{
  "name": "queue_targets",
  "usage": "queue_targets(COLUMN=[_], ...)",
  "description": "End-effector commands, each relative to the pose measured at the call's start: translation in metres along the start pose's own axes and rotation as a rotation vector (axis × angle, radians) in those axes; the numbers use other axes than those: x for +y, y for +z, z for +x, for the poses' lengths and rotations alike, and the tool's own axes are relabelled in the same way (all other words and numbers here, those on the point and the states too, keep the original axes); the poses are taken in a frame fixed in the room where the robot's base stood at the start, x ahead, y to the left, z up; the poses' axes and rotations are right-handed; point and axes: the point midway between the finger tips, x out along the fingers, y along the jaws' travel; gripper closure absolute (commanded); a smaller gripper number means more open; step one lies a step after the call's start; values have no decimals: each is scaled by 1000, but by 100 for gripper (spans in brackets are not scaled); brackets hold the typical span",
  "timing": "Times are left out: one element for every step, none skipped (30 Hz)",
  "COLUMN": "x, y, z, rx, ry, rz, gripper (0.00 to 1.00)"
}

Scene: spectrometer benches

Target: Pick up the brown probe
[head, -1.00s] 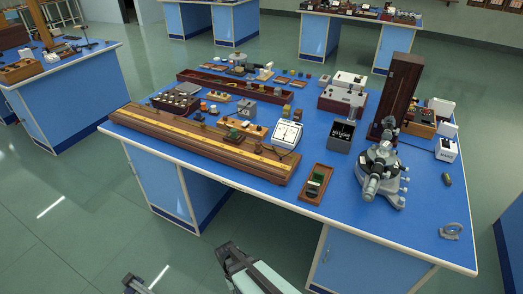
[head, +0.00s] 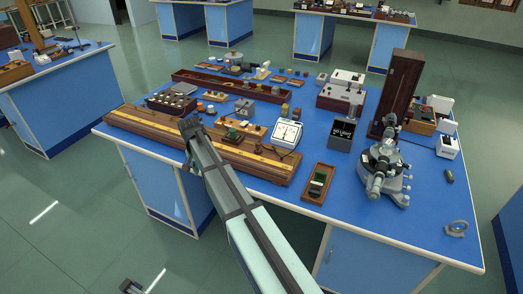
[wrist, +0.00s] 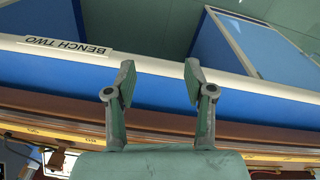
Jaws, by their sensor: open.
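I cannot single out a brown probe for certain in either view. Many small brown and dark items stand on the blue bench (head: 225,178), and one short dark olive-brown piece (head: 449,176) lies near its right edge. My gripper (head: 189,124) is over the front left part of the bench, at the long wooden rail with a yellow scale (head: 263,160). In the wrist view my gripper (wrist: 158,72) is open with nothing between its fingers. They show against the bench's front edge, beside a "BENCH TWO" label (wrist: 65,48).
A tall dark wooden case (head: 402,90) and a grey spectrometer (head: 382,168) stand at the right. A small wooden tray (head: 313,194) lies near the front edge. A white meter (head: 286,134) stands behind the rail. The front right bench top is mostly clear.

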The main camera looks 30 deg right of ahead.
Motion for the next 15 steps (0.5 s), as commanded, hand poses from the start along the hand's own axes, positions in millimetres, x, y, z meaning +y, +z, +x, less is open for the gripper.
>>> queue_targets(x=[-1, 2, 8, 16, 26, 42, 53, 65, 81, 94, 106, 123, 135, 146, 159], y=[-17, -25, -37, -48, -59, -72, -82, -90, -102, -111, -119, -129, -136, -141, -148], z=[-20, -30, -44, -55, -67, -79, -89, -97, -109, -119, -127, -140, -148, -155, -165], rx=[10, 12, 14, 12, 9, 1, -4, -11, -19, -26, -31, -39, -44, -50, -55], ry=[-9, -12, -16, -18, -20, -20, -21, -22, -24, -25, -26, -28, -30, -31, -34], rz=[23, 37, 55, 69, 84, 100, 112, 122, 136, 146, 156, 168, 177, 185, 194], gripper=[46, 46, 46, 46, 46, 46, 46, 46, 46, 46, 46, 46, 46, 46, 46])
